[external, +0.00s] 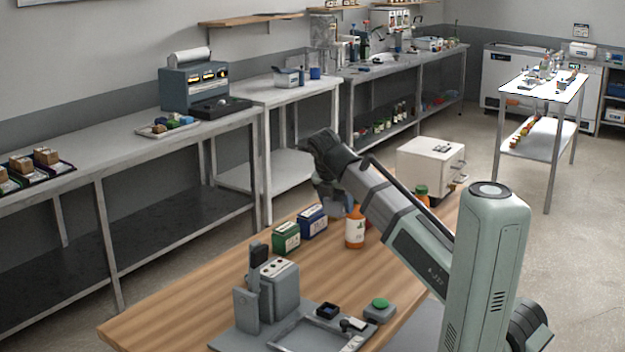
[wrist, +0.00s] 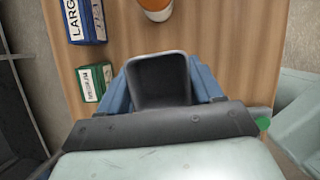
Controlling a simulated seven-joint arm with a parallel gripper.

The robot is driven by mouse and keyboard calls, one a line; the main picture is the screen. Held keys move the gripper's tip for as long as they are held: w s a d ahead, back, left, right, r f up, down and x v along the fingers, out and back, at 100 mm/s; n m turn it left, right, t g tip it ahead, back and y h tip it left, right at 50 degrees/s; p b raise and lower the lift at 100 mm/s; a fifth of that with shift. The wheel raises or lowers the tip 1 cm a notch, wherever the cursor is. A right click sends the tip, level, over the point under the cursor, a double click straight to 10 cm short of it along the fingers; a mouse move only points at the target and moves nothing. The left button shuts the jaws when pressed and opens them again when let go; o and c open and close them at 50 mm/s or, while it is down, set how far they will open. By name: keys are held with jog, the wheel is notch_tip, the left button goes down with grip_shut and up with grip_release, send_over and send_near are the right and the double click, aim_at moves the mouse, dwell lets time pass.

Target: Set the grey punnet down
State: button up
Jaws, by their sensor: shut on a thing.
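The grey punnet (wrist: 160,78) is a dark, open-topped tub with rounded corners, and it looks empty in the wrist view. My gripper (wrist: 160,88) is shut on it, with a blue finger on either side. The wooden table (wrist: 240,50) lies beneath it. The punnet is hard to make out there. I cannot tell whether its base touches the table.
A green box (external: 286,238), a blue box (external: 313,221) and an orange bottle (external: 355,228) stand close by. A white cabinet (external: 430,165) stands at the far end. A grey machine (external: 279,290) and a tray frame (external: 310,335) occupy the near end. Bare wood lies left of the machine.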

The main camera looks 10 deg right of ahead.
jog(key=s+a+n, duration=0.1)
jog(key=a+n, duration=0.1)
jog(key=a, duration=1.3)
jog(key=n+t+y, duration=0.1)
jog(key=n+y, duration=0.2)
jog(key=n, duration=0.3)
send_over(154, 316)
jog(key=s, duration=0.1)
jog(key=shift+s+f, duration=0.15)
jog(key=shift+f, duration=3.7)
jog(key=shift+s+f, duration=0.1)
jog(key=shift+f, duration=3.75)
jog(key=shift+f, duration=0.15)
jog(key=o, duration=1.1)
